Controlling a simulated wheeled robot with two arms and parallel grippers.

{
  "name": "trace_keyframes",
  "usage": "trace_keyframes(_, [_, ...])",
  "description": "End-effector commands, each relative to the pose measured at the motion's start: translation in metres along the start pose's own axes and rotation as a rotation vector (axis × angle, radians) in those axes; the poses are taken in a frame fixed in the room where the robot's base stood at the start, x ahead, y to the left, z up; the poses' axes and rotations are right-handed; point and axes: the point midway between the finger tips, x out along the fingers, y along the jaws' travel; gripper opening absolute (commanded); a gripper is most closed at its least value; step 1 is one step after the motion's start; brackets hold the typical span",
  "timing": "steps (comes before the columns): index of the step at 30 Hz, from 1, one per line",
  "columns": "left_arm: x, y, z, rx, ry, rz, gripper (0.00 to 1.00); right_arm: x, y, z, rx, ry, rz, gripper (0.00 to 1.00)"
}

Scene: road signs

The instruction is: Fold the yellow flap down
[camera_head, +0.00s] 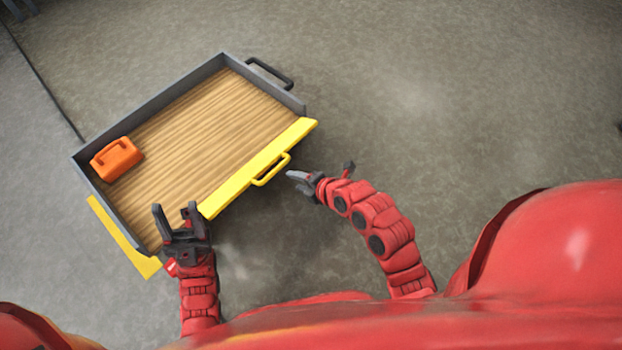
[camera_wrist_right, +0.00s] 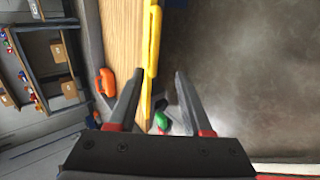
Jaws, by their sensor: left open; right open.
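The yellow flap (camera_head: 252,172) runs along the near right edge of a grey-walled, wood-floored bed, with a yellow handle (camera_head: 272,170) on its outer side. It shows edge-on in the right wrist view (camera_wrist_right: 152,50); I cannot tell its exact tilt. My left gripper (camera_head: 174,208) is open and empty, over the bed's near corner, hiding part of the flap's left end. My right gripper (camera_head: 320,172) is open and empty, outside the bed, to the right of the handle and apart from it. Its fingers (camera_wrist_right: 157,85) also show in the wrist view.
An orange can (camera_head: 117,158) stands in the bed's left corner. Another yellow strip (camera_head: 122,235) lies along the bed's lower left edge. A dark handle (camera_head: 270,73) sticks out at the far side. The floor to the right is clear. Shelves (camera_wrist_right: 40,65) show in the wrist view.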

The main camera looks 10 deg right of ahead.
Motion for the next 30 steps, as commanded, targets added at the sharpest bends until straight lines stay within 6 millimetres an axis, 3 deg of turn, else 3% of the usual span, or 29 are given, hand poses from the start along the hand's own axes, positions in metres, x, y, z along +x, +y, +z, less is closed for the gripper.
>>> trace_keyframes(3, [0.012,-0.006,-0.002,0.009,0.000,-0.021,0.50,-0.032,0.002,0.001,0.002,-0.004,-0.001,0.50])
trace_keyframes(9, [0.018,-0.009,-0.003,0.012,-0.004,-0.043,0.50,-0.058,0.002,0.001,0.000,-0.002,0.002,0.50])
trace_keyframes(30, [0.018,-0.010,-0.003,0.012,-0.006,-0.047,0.50,-0.064,0.000,0.000,0.001,0.000,0.001,0.50])
